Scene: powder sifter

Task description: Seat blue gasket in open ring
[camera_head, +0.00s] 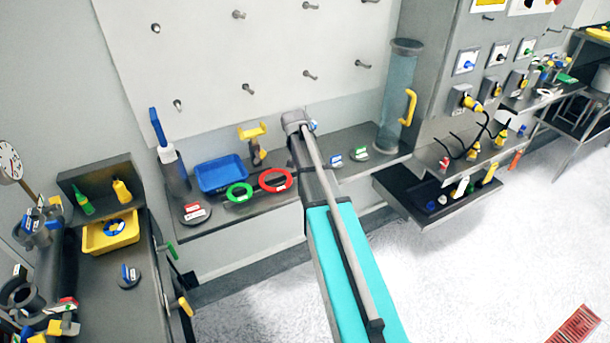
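A blue ring with a white label (114,227), which looks like the blue gasket, lies in a yellow tray (97,247) on the left bench. I cannot tell which thing is the open ring; dark round parts stand at the far left edge, partly cut off. My arm reaches up through the middle of the view, far to the right of the yellow tray. Its gripper fingers do not show.
The left bench (101,292) also holds a small blue-handled disc (130,275) and two small bottles behind the tray. A blue tray (221,174) and a clear cylinder with a yellow handle (397,100) stand on the wall shelf. Open floor lies at the right.

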